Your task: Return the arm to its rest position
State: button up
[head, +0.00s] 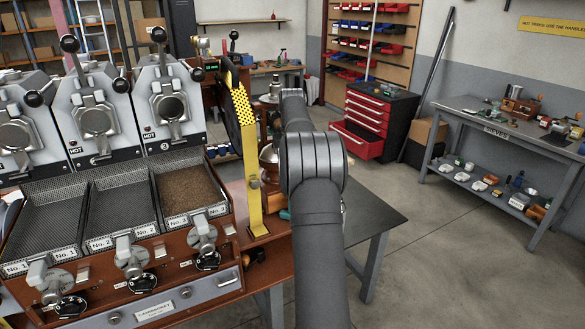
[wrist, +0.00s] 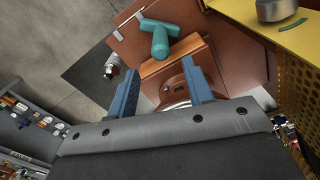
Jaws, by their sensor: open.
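My gripper (wrist: 160,70) shows in the wrist view as two blue fingers spread well apart, with nothing held between them. Beyond and below the fingers are a brown block and a partly hidden round, shiny thing with a copper-brown rim; I cannot tell their distance from the fingertips. In the head view my dark grey arm rises at the middle and reaches away from the camera. It hides my gripper there.
The wrist view shows a teal T-shaped handle (wrist: 160,40) beyond the fingers and a yellow perforated guard at right. The head view shows this yellow guard (head: 253,180) close left of my arm, beside the roaster trays (head: 122,208). Open floor (head: 440,250) lies right.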

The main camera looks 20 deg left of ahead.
jog(key=shift+f, duration=0.1)
notch_tip(320, 180, down, 12)
jog(key=shift+s+d+r, duration=0.3)
jog(key=shift+r, duration=0.15)
jog(key=shift+s+d+r, duration=0.25)
jog(key=shift+r, duration=0.15)
jog(key=shift+s+d+r, duration=0.2)
jog(key=shift+s+d, duration=0.1)
jog(key=shift+d, duration=0.05)
